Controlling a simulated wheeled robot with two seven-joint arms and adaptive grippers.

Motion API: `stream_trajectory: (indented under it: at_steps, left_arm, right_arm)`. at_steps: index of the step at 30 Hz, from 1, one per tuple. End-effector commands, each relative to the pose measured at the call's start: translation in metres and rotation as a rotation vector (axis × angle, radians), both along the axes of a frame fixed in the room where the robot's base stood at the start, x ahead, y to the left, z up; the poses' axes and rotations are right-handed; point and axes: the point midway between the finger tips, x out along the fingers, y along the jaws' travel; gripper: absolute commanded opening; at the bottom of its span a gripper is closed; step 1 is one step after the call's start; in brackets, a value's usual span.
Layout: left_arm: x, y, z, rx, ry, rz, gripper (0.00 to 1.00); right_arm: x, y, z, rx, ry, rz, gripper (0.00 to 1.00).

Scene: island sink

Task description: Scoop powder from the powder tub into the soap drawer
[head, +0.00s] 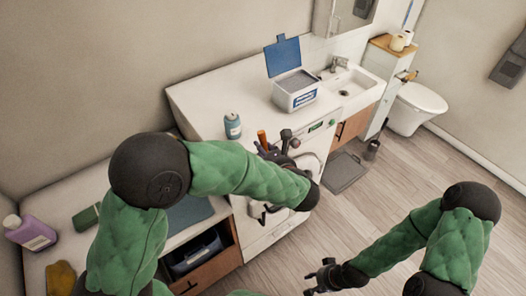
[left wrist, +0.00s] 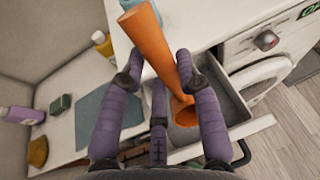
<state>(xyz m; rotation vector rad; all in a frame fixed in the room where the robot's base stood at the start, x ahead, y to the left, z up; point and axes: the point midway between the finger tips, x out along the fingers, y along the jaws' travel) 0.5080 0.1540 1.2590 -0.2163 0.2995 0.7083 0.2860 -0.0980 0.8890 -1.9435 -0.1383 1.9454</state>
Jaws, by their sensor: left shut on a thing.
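The powder tub (head: 296,101) is a white box with a blue label on the white counter. Its blue lid (head: 283,56) stands open and grey-white powder shows inside. My left gripper (head: 277,148) is shut on an orange scoop (left wrist: 153,45), with its fingers around the handle in the left wrist view (left wrist: 160,80). The scoop's bowl end (left wrist: 185,113) appears over the open soap drawer (left wrist: 237,108) of the white washing machine (head: 275,229). I cannot tell whether powder is in the scoop. My right gripper (head: 325,276) looks open and empty, above the floor at lower right.
A blue-grey can (head: 232,126) stands on the counter left of the tub. A sink (head: 349,88) is at the right end. A purple bottle (head: 30,233) and green sponge (head: 86,217) are at far left. The wooden floor right of the machine is mostly free.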

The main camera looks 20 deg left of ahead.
Motion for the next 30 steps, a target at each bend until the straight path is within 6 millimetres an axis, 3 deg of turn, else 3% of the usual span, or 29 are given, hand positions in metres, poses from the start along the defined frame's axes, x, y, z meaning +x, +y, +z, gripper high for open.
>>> stream_trajectory:
  at_steps: [6,9,30]
  left_arm:
    - [-0.003,-0.004,-0.009,0.043,-0.035,-0.001,0.0]
    - [0.0,0.0,-0.001,0.008,-0.007,0.002,0.0]
    - [0.013,0.018,0.001,-0.275,0.213,0.005,0.0]
  right_arm:
    - [0.0,0.0,-0.019,0.0,0.0,0.0,0.4]
    - [0.0,0.0,-0.004,0.0,0.0,0.0,0.4]
    - [0.0,0.0,0.064,0.0,0.0,0.0,0.4]
